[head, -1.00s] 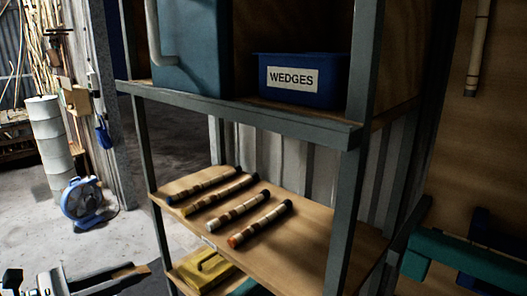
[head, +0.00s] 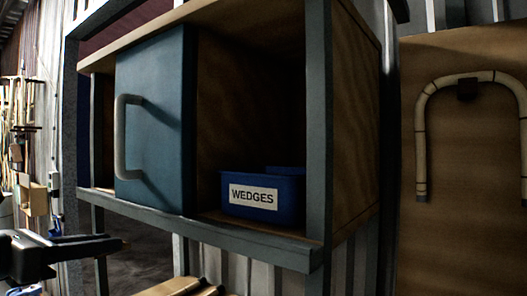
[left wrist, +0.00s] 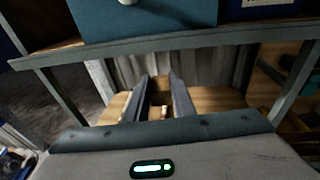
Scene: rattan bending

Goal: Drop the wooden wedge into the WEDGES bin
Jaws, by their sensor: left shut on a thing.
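The blue WEDGES bin (head: 262,208) stands in the open right part of the upper cabinet, its white label facing me. A sliver of its label shows at the top of the left wrist view (left wrist: 262,3). My left gripper (head: 112,244) is at the lower left, left of the bin and in front of the cabinet. In the left wrist view, the wedge (left wrist: 160,98) is a small brown piece between the fingers. My right gripper is out of view.
A teal sliding door (head: 160,120) with a pale handle covers the cabinet's left part. A grey shelf rail (head: 200,229) runs below the bin and a post (head: 318,130) stands at its right. A bent rattan piece (head: 422,140) hangs on the right panel.

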